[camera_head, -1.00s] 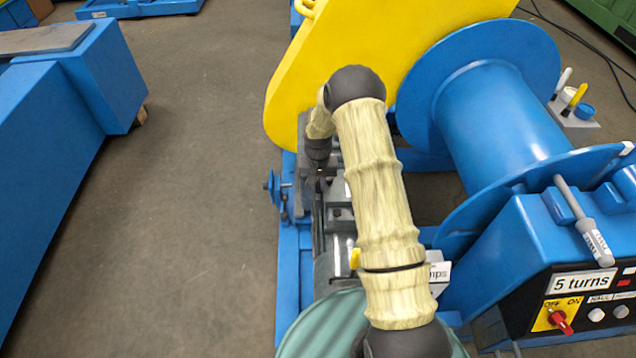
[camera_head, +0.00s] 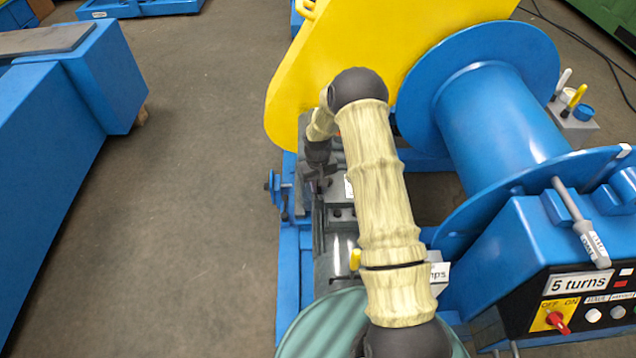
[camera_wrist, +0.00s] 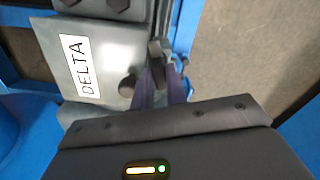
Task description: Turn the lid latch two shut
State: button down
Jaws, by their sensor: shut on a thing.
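A grey metal lid plate (camera_wrist: 100,60) with a white DELTA label fills the upper left of the wrist view. A small grey latch piece (camera_wrist: 156,54) stands at its right edge, partly hidden by the fingers. My gripper (camera_wrist: 168,80) is shut on this latch piece, beside a round knob (camera_wrist: 127,87) on the plate. No number shows on the latch, so I cannot tell which one it is. In the head view my gripper (camera_head: 321,178) is small and dark, low over the grey machine bed beneath the yellow guard (camera_head: 385,50).
A blue drum (camera_head: 505,115) and a control box (camera_head: 575,265) with a "5 turns" label and red switch stand on the right. A small blue handwheel (camera_head: 272,185) sticks out left of the bed. The floor (camera_head: 205,180) to the left is clear.

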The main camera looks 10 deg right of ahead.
jog(key=n, duration=0.3)
jog(key=shift+a+r+n+p, duration=0.1)
jog(key=shift+r+n+p, duration=0.05)
jog(key=shift+n+p, duration=0.2)
jog(key=n, duration=0.3)
jog(key=shift+a+n+p, duration=0.1)
jog(key=shift+n+p, duration=0.15)
jog(key=shift+p, duration=0.15)
jog(key=n+p, duration=0.1)
jog(key=n, duration=0.5)
jog(key=shift+s, duration=0.1)
jog(key=shift+n, duration=0.3)
jog(key=c, duration=1.4)
grip_release()
notch_tip(320, 180, up, 17)
jog(key=p, duration=0.1)
